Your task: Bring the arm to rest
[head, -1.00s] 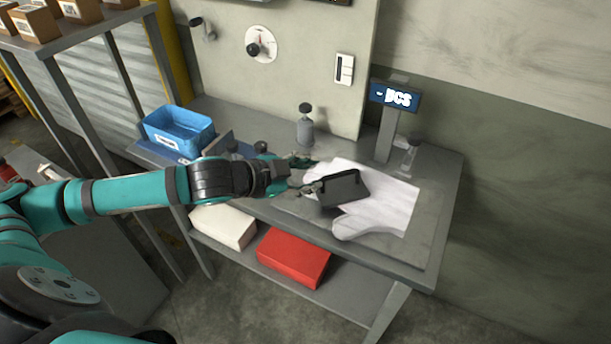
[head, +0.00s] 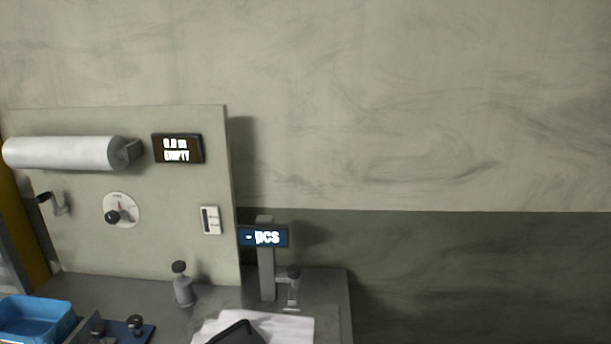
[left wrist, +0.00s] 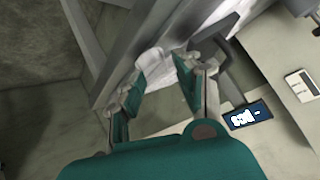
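My left gripper (left wrist: 160,76) shows in the left wrist view with its two teal-padded fingers spread apart and nothing visibly held between them. Beyond the fingertips lies part of the white film glove (left wrist: 155,62), with a dark object, seemingly the black plate, beside it. In the head view only the far edge of the white glove (head: 290,327) shows on the bench, with the black plate (head: 238,334) on it, both cut by the bottom edge. Neither arm is in the head view. My right gripper is in no current view.
A blue bin (head: 38,320) stands at the bench's left. A grey dispenser (head: 183,288) and the "pcs" display (head: 263,237) on its post stand at the back. The back panel carries a white roll (head: 65,153) and a screen reading "0.0 m EMPTY" (head: 177,149).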

